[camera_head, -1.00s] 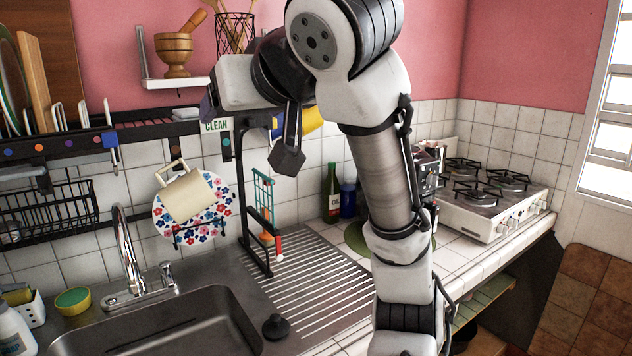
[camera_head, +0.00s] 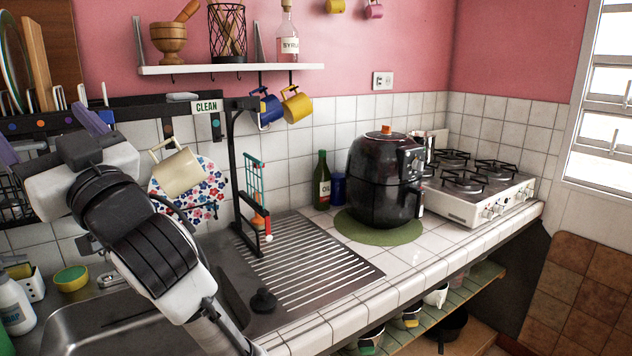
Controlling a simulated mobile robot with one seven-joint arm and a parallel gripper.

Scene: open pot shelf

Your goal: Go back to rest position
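My gripper (camera_head: 48,134) is at the left, in front of the black dish rack, pointing away from the camera. Two purple finger pieces show wide apart, with nothing seen held between them; the tips partly blend with the rack. My arm (camera_head: 150,240) rises from the bottom of the picture over the sink and leans left. A cream mug (camera_head: 180,174) hangs right of my gripper, in front of a floral plate (camera_head: 213,180), and looks apart from it.
A shelf (camera_head: 230,69) holds a mortar, a wire basket and a syrup bottle; blue and yellow mugs hang below. A black air fryer (camera_head: 381,180) stands on a green mat, left of the stove (camera_head: 478,200). The drainboard (camera_head: 310,265) is mostly clear.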

